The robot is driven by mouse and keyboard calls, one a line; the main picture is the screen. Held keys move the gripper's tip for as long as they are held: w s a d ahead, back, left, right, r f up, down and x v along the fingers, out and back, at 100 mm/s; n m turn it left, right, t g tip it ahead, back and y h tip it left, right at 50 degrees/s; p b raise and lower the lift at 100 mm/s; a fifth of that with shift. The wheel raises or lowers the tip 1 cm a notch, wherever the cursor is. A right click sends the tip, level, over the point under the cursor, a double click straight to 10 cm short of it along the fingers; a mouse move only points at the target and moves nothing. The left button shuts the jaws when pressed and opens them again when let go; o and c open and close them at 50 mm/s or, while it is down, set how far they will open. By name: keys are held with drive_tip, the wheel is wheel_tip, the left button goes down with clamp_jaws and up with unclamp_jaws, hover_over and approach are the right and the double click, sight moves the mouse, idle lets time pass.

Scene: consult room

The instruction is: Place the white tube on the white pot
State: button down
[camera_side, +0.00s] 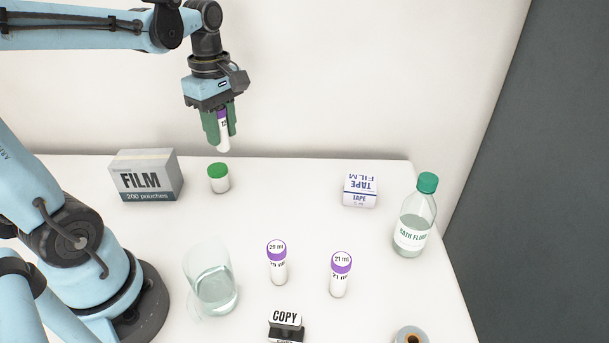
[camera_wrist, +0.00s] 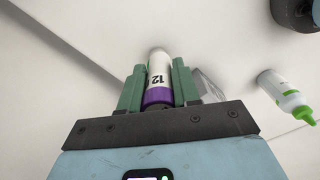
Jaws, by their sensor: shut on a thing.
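My gripper (camera_side: 219,132) is high above the back of the table, shut on a white tube (camera_side: 224,137). The tube's purple end is up between the fingers, its white end points down, slightly tilted. In the wrist view, the tube (camera_wrist: 159,70) shows a 12 on its label, between the green fingers (camera_wrist: 157,85). A small white pot with a green lid (camera_side: 219,178) stands upright on the table below the tube, with a clear gap between them. I cannot pick out the pot surely in the wrist view.
A film box (camera_side: 146,176) stands left of the pot. Two purple-capped tubes (camera_side: 278,264) (camera_side: 340,275), a glass beaker (camera_side: 211,282) and a copy stamp (camera_side: 286,325) stand nearer the front.

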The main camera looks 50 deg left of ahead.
drive_tip(key=a+f, duration=0.1)
drive_tip(key=a, duration=0.1)
drive_tip(key=a+f, duration=0.1)
drive_tip(key=a, duration=0.1)
drive_tip(key=a+f, duration=0.1)
drive_tip(key=a, duration=0.1)
drive_tip(key=shift+w+f, duration=0.1)
drive_tip(key=shift+f, duration=2.2)
drive_tip(key=shift+f, duration=0.15)
drive_tip(key=c, duration=0.8)
unclamp_jaws()
wheel_tip(320, 180, up, 12)
drive_tip(key=d+f+m+t, duration=0.3)
drive_tip(key=d+m, duration=0.5)
drive_tip(key=m, duration=0.2)
drive_tip(key=d+f+m+t, duration=0.3)
drive_tip(key=d+m+t, duration=0.1)
drive_tip(key=d+m, duration=0.4)
drive_tip(key=shift+m, duration=1.2)
